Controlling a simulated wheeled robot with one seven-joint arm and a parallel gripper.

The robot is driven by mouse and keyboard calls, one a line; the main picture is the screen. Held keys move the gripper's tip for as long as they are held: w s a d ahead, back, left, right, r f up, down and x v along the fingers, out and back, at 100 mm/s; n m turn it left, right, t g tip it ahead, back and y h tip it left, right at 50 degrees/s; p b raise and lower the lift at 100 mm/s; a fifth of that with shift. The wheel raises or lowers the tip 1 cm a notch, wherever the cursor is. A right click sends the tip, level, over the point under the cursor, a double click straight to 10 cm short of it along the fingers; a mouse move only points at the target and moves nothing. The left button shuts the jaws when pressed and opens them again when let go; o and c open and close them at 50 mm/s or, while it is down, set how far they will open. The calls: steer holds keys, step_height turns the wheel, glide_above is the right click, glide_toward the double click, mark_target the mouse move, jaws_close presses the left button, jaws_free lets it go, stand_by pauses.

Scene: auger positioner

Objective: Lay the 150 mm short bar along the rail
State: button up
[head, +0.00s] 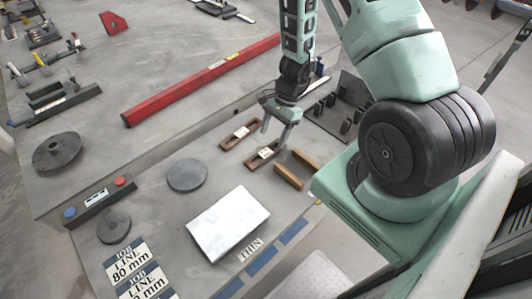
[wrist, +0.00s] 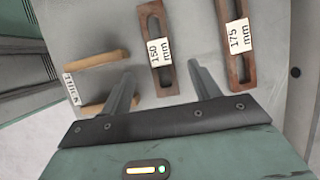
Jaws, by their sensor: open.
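The 150 mm short bar (wrist: 160,50) is a brown slotted piece with a white label. In the head view, the bar (head: 265,153) lies flat on the grey bench beside a similar 175 mm bar (head: 240,132), whose label is readable in the wrist view (wrist: 239,38). My gripper (head: 275,133) is open and empty over the bar area. In the wrist view, my gripper's fingers (wrist: 161,72) stand apart, one on each side of the 150 mm bar's near end. A long red rail-like bar (head: 200,80) lies further back; I cannot tell whether it is the rail.
Dark holders (head: 345,110) stand behind. A white plate (head: 228,222), a grey disc (head: 187,175) and job cards (head: 125,261) occupy the left and front of the bench.

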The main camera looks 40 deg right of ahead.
mark_target(266, 153)
steer(key=shift+p+x, duration=0.65)
steer(key=shift+x, duration=2.2)
steer(key=shift+a, duration=0.1)
steer(key=shift+c, duration=0.3)
jaws_close()
steer(key=shift+r, duration=0.1)
